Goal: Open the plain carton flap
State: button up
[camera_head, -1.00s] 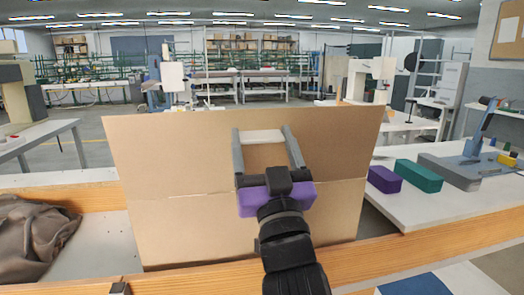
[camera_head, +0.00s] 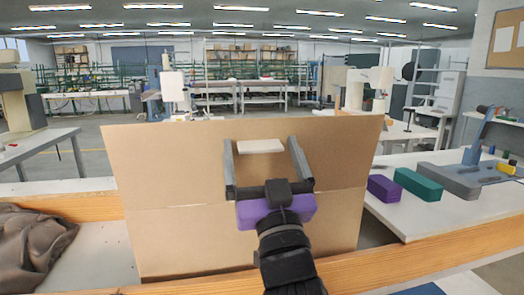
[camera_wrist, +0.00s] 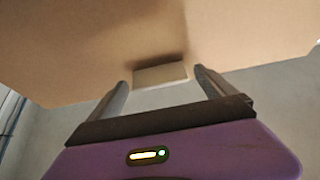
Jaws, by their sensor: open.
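The plain tan carton (camera_head: 185,240) stands in front of me in the head view. Its flap (camera_head: 160,165) is the broad upper panel, rising above a crease across the board. A small pale block or tab (camera_head: 261,146) is on the flap. My gripper (camera_head: 260,141) is open, with one finger on each side of the tab and a small gap at each side. In the wrist view the tab (camera_wrist: 160,75) lies between the fingertips, under the tan board (camera_wrist: 230,35). Whether the fingertips touch the board is unclear. The carton's inside is hidden.
A wooden rail (camera_head: 420,255) runs along the near side. A grey cloth (camera_head: 30,245) lies at left. On the right-hand table (camera_head: 430,220) are a purple block (camera_head: 384,188), a green block (camera_head: 418,184) and a grey-blue press (camera_head: 470,165). Other benches stand farther back.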

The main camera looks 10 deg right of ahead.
jog(key=b+v, duration=0.1)
jog(key=v, duration=0.6)
jog(key=shift+s, duration=0.25)
jog(key=shift+f, duration=0.15)
